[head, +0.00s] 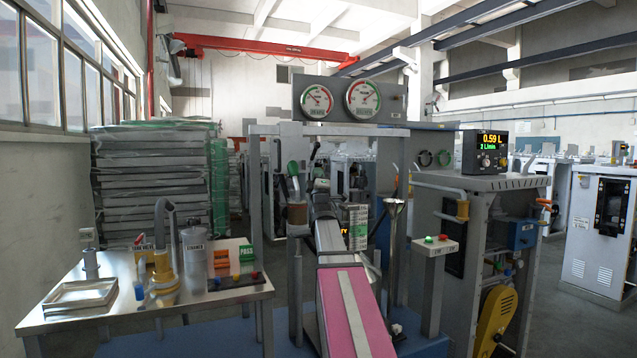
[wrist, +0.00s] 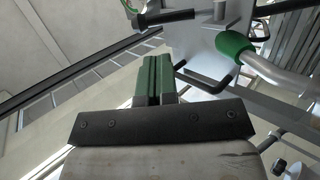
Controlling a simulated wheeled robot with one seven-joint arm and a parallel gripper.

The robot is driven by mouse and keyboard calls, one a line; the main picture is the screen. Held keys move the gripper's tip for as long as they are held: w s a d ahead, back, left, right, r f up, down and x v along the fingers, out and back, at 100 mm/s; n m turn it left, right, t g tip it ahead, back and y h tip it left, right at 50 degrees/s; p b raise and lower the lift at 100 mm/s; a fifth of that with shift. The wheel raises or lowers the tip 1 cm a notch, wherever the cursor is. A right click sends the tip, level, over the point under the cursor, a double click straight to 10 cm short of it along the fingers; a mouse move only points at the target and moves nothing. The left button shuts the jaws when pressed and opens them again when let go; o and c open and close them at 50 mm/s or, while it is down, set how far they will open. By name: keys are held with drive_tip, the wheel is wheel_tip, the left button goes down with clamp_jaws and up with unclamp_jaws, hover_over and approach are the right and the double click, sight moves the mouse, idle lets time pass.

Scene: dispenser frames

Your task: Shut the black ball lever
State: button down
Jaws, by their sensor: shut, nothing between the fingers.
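My gripper (wrist: 152,68) shows in the wrist view as two green-padded fingers pressed together, with nothing between them. A small dark ball (wrist: 280,165) on a thin rod shows at the lower right of the wrist view, beside a pale disc. It may be the black ball lever, but I cannot be sure. It is apart from my fingers. In the head view my arm reaches forward into the dispenser frame (head: 299,131), and the fingertips are hard to make out. I cannot pick out the black ball lever in the head view.
A green-gripped lever (wrist: 235,46) is right of my fingers, with a bent black bar (wrist: 208,82) nearer. In the head view a steel table (head: 115,313) stands left. A cabinet with a display (head: 485,151) and a post with a button box (head: 436,244) stand right. Two gauges (head: 363,99) top the frame.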

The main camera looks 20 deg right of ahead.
sight(315, 153)
drive_tip(key=x, duration=0.8)
drive_tip(key=shift+w+r, duration=0.25)
drive_tip(key=shift+w, duration=0.1)
